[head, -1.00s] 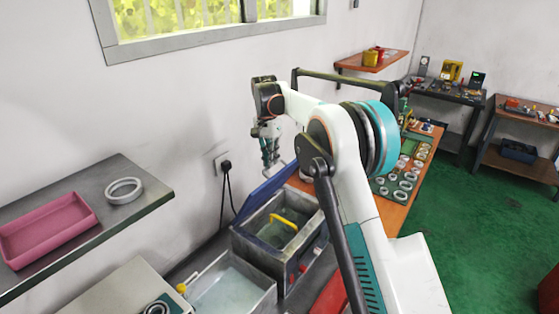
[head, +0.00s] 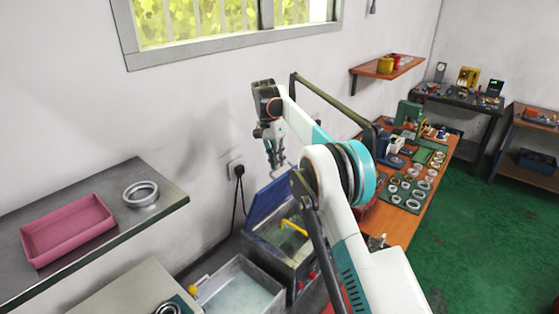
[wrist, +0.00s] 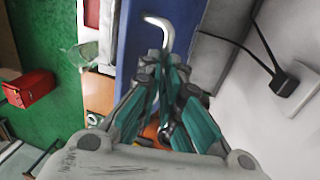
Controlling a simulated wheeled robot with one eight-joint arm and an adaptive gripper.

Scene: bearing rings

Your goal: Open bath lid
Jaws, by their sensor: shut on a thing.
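The bath (head: 292,262) is a grey metal box with its blue lid (head: 268,200) raised and tilted up towards the wall. My gripper (head: 277,164) is above the lid's upper edge. In the wrist view, my gripper (wrist: 168,60) is shut on a bent silver handle (wrist: 166,27), which stands out from the blue lid (wrist: 138,38). The bath's inside shows liquid and a yellow handle (head: 293,227). My arm hides part of the bath's right side.
A second open bath (head: 228,288) stands in front. A wall shelf (head: 165,212) at left holds a pink tray (head: 68,230) and a ring (head: 141,193). A socket with a cable (head: 237,170) is on the wall close behind the lid. An orange workbench (head: 402,226) carries several rings.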

